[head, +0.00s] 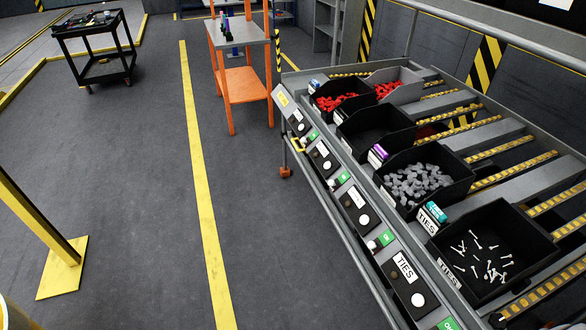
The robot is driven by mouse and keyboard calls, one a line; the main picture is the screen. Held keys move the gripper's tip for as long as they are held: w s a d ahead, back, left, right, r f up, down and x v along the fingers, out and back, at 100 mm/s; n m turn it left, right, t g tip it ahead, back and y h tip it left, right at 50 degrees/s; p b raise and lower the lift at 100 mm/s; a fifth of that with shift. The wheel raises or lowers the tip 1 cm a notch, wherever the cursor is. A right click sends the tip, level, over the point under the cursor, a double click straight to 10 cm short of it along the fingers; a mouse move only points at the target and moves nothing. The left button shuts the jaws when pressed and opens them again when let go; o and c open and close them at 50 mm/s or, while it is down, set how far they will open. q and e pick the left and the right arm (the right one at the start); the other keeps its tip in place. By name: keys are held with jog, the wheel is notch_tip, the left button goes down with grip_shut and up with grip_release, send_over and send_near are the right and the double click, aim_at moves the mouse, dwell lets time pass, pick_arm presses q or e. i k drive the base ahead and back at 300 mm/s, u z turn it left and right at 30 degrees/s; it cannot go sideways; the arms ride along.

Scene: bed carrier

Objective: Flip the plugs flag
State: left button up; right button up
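A sloped flow rack on the right has a front rail with several dark label plates. One plate reads TIES (408,278); the others (358,208), (323,158) and (299,122) have labels too small to read, so I cannot tell which is for plugs. Green markers sit beside the plates, including one reading OK (387,238), a farther one (343,178) and the farthest (313,136). Behind the rail are a bin of white ties (445,240), a bin of grey parts (458,170), an empty-looking black bin (377,130) and bins of red parts (362,84). Neither gripper is in view.
An orange-framed table (243,80) stands beyond the rack's far end. A black cart (103,68) is at the far left. A yellow post with a square base (64,268) stands at the left. Grey floor with a yellow line (200,190) is open left of the rack.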

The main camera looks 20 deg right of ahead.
aim_at(335, 184)
jog(key=z, duration=0.25)
jog(key=i, duration=0.9)
jog(key=z, duration=0.65)
